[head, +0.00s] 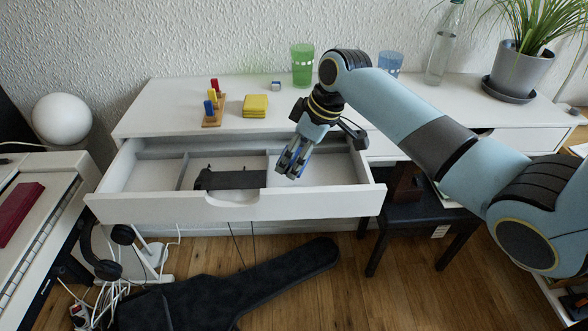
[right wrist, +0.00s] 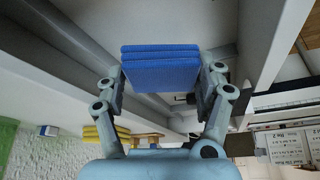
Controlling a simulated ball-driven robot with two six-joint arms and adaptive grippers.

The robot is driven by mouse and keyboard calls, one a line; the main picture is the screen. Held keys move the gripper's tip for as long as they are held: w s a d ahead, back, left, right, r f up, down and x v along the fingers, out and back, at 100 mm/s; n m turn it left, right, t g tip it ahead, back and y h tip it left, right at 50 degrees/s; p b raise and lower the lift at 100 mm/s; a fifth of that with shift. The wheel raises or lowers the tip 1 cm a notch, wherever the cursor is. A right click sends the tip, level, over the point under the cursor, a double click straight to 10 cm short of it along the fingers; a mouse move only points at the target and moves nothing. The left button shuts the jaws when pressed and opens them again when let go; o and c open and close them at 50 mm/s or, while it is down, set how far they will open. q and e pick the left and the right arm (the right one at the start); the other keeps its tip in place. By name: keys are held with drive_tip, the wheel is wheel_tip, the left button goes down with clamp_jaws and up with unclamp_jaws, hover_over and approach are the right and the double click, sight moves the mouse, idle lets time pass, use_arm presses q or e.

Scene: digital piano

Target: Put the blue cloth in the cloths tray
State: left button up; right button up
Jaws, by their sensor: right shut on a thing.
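The blue cloth (right wrist: 160,68) is a folded, layered pad. In the right wrist view it sits between the two fingers of my right gripper (right wrist: 162,85), which is shut on it. In the head view my right gripper (head: 291,163) points down over the right part of the open white drawer (head: 150,210). The cloth is mostly hidden there by the fingers. The drawer has grey dividers and several compartments. I cannot tell which part is the cloths tray. My left gripper is not in view.
A black object (head: 230,180) lies in the drawer's middle compartment. On the desk (head: 350,95) stand a folded yellow stack (head: 255,105), a wooden peg toy (head: 213,110), a green glass (head: 302,65), a blue glass (head: 390,63) and a potted plant (head: 517,70). The drawer's left compartment looks empty.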

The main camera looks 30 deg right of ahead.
drive_tip(key=shift+a+f, duration=0.2)
drive_tip(key=shift+a, duration=0.05)
wheel_tip(320, 180, down, 4)
drive_tip(key=o, duration=1)
drive_tip(key=shift+c, duration=0.2)
drive_tip(key=p+v, duration=0.1)
drive_tip(key=v, duration=1.1)
